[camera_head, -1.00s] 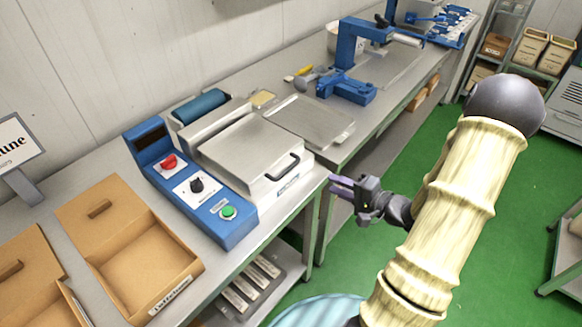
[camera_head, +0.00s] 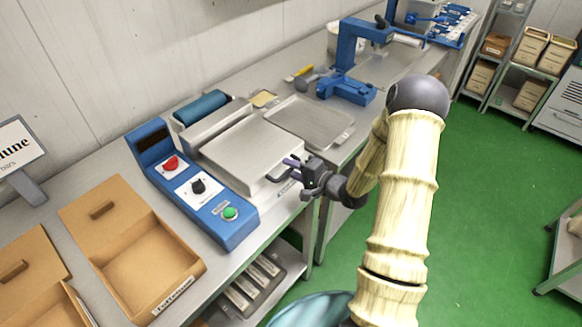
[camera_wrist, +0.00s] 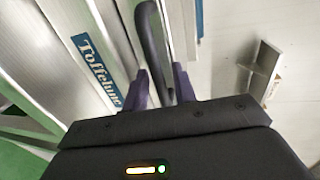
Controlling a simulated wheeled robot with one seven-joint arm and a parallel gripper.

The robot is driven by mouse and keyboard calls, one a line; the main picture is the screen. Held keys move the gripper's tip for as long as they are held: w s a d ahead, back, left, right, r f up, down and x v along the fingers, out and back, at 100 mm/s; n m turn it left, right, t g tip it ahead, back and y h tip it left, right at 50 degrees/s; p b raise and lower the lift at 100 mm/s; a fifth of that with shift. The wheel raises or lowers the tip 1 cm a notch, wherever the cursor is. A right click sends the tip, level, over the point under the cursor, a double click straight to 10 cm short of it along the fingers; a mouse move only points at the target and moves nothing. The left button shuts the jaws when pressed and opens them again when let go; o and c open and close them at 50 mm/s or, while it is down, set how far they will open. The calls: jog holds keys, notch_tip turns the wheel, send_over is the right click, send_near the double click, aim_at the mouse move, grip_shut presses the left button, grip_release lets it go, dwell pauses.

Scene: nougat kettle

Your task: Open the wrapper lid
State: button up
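The wrapper (camera_head: 232,190) is a machine with a blue control panel and a flat silver lid (camera_head: 245,146), which lies shut. A dark handle (camera_wrist: 152,50) stands out from the lid's front; in the head view my gripper partly hides it. My gripper (camera_head: 289,169) is at the handle. In the wrist view its two purple fingertips (camera_wrist: 160,85) are apart, with the lower end of the handle between them. I see a gap beside the bar, so the fingers do not look closed on it.
A blue roller (camera_head: 201,106) sits behind the lid, and a metal tray (camera_head: 310,121) lies to its right. A blue press (camera_head: 350,75) stands farther back. Cardboard boxes (camera_head: 150,262) are at the left.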

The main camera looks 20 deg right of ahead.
jog(key=shift+w, duration=0.1)
grip_shut()
jog(key=shift+r, duration=0.15)
